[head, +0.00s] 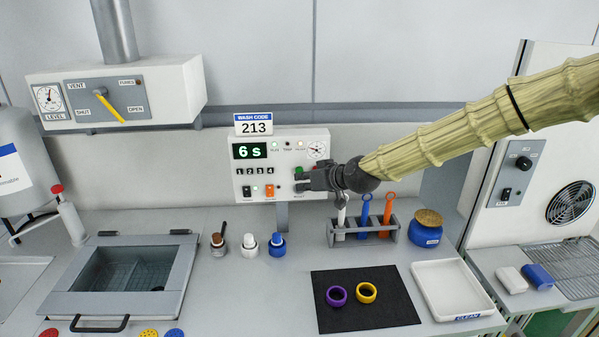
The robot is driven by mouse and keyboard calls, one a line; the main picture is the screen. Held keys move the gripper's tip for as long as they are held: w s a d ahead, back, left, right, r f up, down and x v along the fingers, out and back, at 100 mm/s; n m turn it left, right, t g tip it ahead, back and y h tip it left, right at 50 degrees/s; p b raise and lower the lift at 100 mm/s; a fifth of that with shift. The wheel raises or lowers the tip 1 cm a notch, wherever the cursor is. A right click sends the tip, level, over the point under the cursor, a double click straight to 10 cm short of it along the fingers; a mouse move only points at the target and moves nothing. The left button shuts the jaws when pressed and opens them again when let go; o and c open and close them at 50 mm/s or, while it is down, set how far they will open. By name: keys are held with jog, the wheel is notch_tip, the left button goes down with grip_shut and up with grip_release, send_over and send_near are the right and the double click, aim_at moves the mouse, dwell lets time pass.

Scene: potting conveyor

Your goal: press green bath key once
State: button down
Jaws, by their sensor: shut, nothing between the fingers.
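The control panel (240,170) on the back wall has a green display (249,151) reading "6 s", a row of numbered keys, a black switch and an orange switch (269,190). A green key (298,170) shows at the panel's right side, just beside my gripper's tip. My gripper (299,180) is shut and empty, in front of the panel's lower right part, and covers some of it. I cannot tell whether the tip touches the key or the panel.
A sign (254,124) reading "WASH CODE 213" tops the panel. Below stand several small bottles (277,246), a rack (338,238) with orange and blue-handled tools, and a blue jar (425,234). A black mat (350,318) holds two rings.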

jog(key=shift+s, duration=2.55)
